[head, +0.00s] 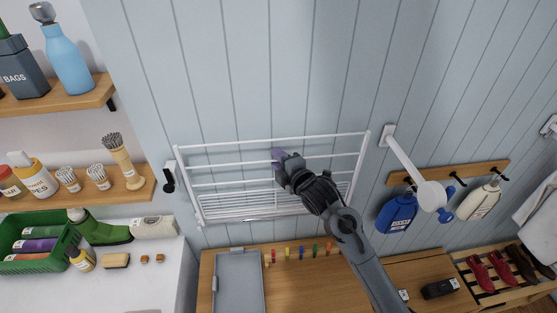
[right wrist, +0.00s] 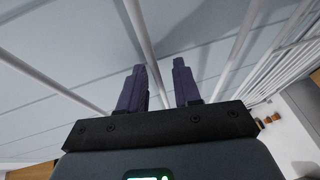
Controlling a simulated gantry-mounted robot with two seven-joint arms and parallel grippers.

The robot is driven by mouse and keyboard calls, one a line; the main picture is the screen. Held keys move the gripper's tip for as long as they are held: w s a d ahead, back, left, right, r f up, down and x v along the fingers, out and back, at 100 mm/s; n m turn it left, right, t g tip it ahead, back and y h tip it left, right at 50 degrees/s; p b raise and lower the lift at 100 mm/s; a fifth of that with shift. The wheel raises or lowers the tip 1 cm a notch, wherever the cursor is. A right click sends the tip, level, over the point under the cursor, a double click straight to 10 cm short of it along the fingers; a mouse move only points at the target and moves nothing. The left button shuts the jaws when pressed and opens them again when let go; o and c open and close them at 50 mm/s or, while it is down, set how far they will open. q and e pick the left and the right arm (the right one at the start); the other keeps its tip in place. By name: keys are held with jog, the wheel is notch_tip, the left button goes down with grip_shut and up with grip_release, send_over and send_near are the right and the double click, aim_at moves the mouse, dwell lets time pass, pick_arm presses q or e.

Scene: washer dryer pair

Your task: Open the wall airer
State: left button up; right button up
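The white wall airer (head: 235,170) is mounted on the blue-grey panelled wall in the middle of the head view. It has a long top rail, side arms and several thin rods, with a close-set rack low down. My right gripper (head: 278,157) is at the airer's middle, in front of the rods, and hides part of them. In the right wrist view the two purple fingers (right wrist: 160,82) are apart. One white rod (right wrist: 146,50) runs between them in the picture; I cannot tell whether it touches either finger. My left gripper is in neither view.
A wooden worktop (head: 310,285) with a grey tray (head: 238,283) and small coloured pegs lies below. Shelves with bottles and brushes stand at left. A white wall-mounted arm (head: 405,160) and a hook rail (head: 450,172) with hanging bottles are at right.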

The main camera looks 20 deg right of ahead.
jog(key=shift+c, duration=0.5)
grip_shut()
dwell(0.8)
